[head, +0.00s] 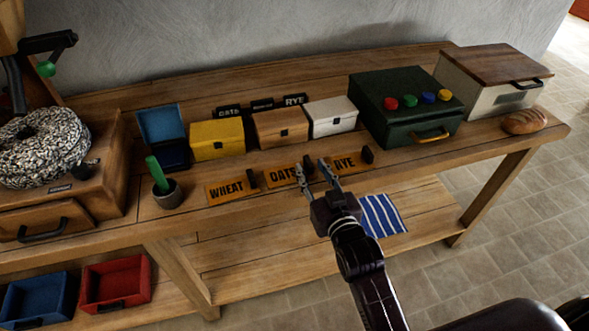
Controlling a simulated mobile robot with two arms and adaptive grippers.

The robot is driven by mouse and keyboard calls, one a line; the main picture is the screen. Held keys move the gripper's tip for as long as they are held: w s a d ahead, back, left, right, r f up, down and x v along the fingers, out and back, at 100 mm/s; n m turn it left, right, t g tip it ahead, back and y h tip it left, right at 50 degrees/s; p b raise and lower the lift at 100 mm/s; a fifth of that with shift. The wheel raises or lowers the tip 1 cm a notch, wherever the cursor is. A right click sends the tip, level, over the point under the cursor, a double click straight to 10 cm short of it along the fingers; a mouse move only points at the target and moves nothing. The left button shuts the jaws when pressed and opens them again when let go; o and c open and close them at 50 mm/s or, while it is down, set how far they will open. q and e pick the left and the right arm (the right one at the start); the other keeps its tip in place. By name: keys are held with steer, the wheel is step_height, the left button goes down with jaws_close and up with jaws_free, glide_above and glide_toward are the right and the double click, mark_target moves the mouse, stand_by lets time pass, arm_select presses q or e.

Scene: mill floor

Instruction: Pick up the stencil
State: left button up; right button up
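Three orange stencil plates lie in a row along the front of the bench, lettered WHEAT (228,190), OATS (281,175) and RYE (345,162). Each has a small black upright grip at its right end. My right gripper (316,180) comes in from the lower right. Its fingers are spread, one near the right end of the OATS plate and one near the left end of the RYE plate. They partly cover the space between these plates. I cannot tell whether they touch either plate. My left gripper is out of view.
Behind the plates stand blue (163,133), yellow (217,139), wooden (281,126) and white (332,116) boxes. A green case (404,128), bread (524,121) and a potted green item (167,194) flank them. A striped cloth (382,215) lies on the lower shelf.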

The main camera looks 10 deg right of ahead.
steer(key=w, duration=0.3)
steer(key=shift+w+a+f, duration=0.1)
steer(key=shift+w+f, duration=0.1)
steer(key=shift+f, duration=0.1)
jaws_close()
steer(key=shift+r, duration=0.1)
